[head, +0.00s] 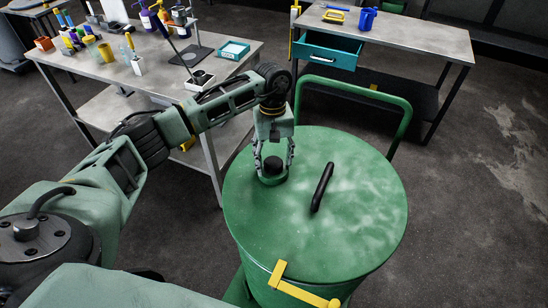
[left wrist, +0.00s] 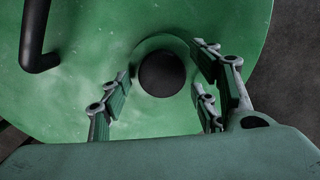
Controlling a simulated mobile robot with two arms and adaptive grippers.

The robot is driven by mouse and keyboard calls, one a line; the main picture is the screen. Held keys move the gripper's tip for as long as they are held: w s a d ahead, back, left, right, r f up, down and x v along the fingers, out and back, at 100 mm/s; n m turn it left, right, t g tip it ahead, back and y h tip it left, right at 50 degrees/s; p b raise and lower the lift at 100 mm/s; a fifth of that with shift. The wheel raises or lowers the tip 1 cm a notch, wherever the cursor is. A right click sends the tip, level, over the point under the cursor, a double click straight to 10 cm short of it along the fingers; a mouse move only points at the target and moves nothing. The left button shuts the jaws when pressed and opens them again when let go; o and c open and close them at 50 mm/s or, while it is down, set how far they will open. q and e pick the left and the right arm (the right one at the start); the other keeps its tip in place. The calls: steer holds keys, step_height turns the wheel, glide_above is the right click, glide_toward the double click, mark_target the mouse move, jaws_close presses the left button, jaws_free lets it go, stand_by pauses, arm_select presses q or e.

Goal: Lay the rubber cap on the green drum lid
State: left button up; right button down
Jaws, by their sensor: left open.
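The green drum lid (head: 350,230) is round, with a black bar handle (head: 322,187) across its middle. A dark round piece, apparently the rubber cap (head: 273,164), is at the lid's far left part, within a round green collar (head: 272,181). In the left wrist view the cap (left wrist: 161,73) is a dark disc inside the green ring. My left gripper (head: 274,170) points down over it, open, its fingers on either side and apart from the cap in the left wrist view (left wrist: 160,108). I cannot tell whether the cap is seated in the collar. My right gripper is not in view.
A yellow latch (head: 290,286) is on the drum's front rim. A green tubular handle (head: 400,105) rises behind the drum. A grey table (head: 110,70) with bottles and tools stands at left. A bench (head: 430,40) with an open teal drawer (head: 328,50) stands behind.

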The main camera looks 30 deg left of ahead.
mark_target(273, 158)
arm_select(q)
steer(key=shift+r+p, duration=0.45)
steer(key=shift+p, duration=0.1)
steer(key=shift+r+p, duration=0.45)
steer(key=shift+p, duration=0.05)
steer(key=shift+w+a+r+b, duration=0.1)
steer(key=shift+w+r+b, duration=0.2)
steer(key=shift+b, duration=0.45)
step_height(273, 158, up, 11)
steer(key=b, duration=0.3)
steer(key=shift+w+a, duration=0.25)
steer(key=shift+a, duration=0.05)
steer(key=shift+f, duration=0.2)
